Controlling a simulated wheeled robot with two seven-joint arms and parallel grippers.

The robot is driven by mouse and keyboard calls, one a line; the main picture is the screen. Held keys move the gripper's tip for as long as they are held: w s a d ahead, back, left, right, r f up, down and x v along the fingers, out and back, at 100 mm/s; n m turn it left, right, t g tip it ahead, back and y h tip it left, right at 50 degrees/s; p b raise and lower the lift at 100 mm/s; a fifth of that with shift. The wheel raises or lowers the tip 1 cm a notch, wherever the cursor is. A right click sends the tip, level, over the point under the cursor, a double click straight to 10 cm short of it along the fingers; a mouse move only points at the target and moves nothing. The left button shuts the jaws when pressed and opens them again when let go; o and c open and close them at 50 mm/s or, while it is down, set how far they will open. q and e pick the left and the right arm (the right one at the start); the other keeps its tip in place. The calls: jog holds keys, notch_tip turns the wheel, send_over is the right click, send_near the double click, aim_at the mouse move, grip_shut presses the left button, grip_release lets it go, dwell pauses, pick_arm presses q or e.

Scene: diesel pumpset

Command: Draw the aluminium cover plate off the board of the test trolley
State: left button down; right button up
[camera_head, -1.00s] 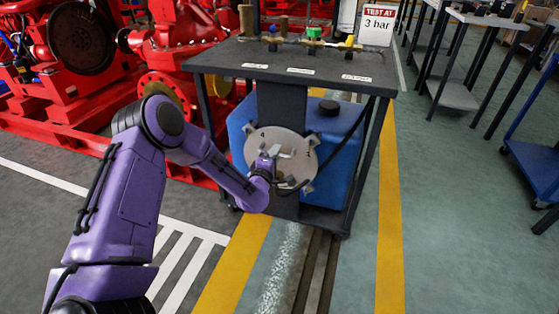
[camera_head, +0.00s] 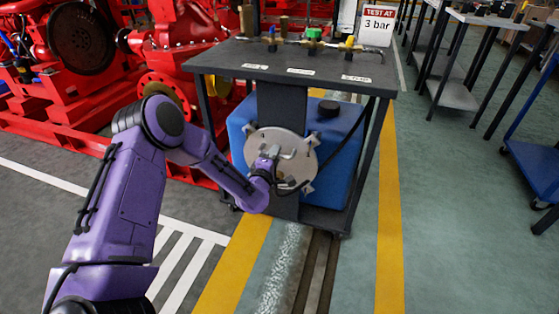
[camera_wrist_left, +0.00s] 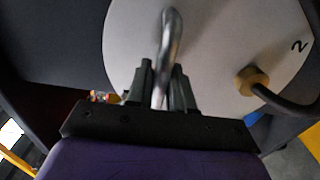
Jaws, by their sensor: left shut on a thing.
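The round aluminium cover plate (camera_head: 291,147) stands upright on the dark board (camera_head: 282,103) at the front of the test trolley (camera_head: 300,62). Lugs show around its rim in the head view. In the left wrist view the plate (camera_wrist_left: 225,50) fills the upper middle, with a bent metal handle (camera_wrist_left: 171,35) on it. My left gripper (camera_head: 276,158) is in front of the plate. In the left wrist view its fingers (camera_wrist_left: 162,88) are shut on the handle. A black hose (camera_wrist_left: 285,103) meets a brass fitting (camera_wrist_left: 252,81) beside the plate's number 2. My right gripper is out of view.
A blue tank (camera_head: 340,145) sits behind the board inside the trolley frame. Brass valves and a sign reading 3 bar (camera_head: 378,24) are on top. Red pump machinery (camera_head: 180,50) stands at the left. The floor at the right front is clear.

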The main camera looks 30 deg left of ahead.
pick_arm(q)
jog(key=shift+r+p+v, duration=0.15)
jog(key=shift+p+v, duration=0.3)
jog(key=shift+v, duration=0.9)
jog(key=shift+r+p+v, duration=0.1)
jog(key=shift+p+v, duration=0.3)
jog(key=shift+v, duration=0.95)
jog(key=shift+d, duration=0.1)
jog(key=shift+p+v, duration=0.3)
jog(key=shift+v, duration=2.25)
